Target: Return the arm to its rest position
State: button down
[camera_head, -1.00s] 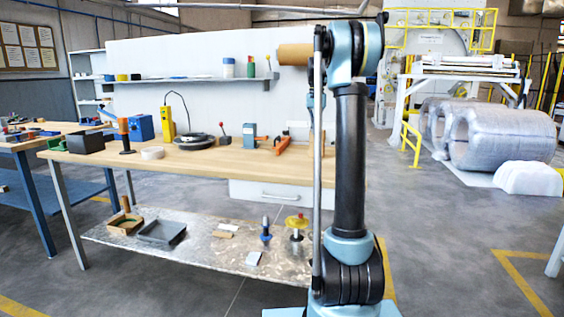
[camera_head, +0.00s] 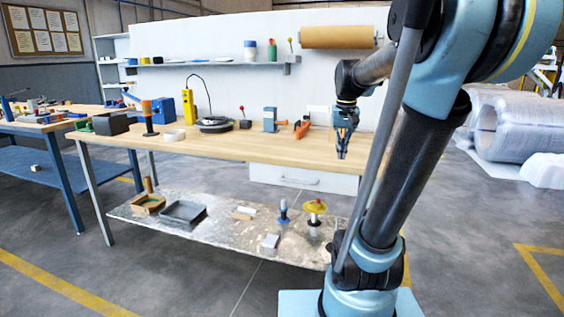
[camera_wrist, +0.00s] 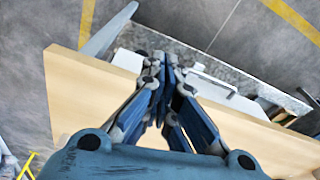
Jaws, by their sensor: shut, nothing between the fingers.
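My gripper (camera_head: 343,150) hangs pointing down in the head view, over the right end of the wooden workbench (camera_head: 230,148). Its fingers are together and hold nothing. In the wrist view my gripper (camera_wrist: 168,62) also shows shut and empty. The bench top (camera_wrist: 72,90) lies below it there, with the bench's edge and the grey floor beyond. My arm fills the right side of the head view and is bent over toward the bench.
Tools stand along the bench, among them an orange clamp (camera_head: 302,129) and a yellow device (camera_head: 189,107). A brown roll (camera_head: 338,37) hangs on the back panel. A lower shelf (camera_head: 225,226) holds small items. Wrapped coils (camera_head: 507,122) lie at the right. The floor in front is clear.

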jog(key=s+a+f+n+t, duration=0.1)
jog(key=s+f, duration=1.8)
jog(key=shift+s+n, duration=0.25)
jog(key=shift+n, duration=0.15)
jog(key=shift+a, duration=0.1)
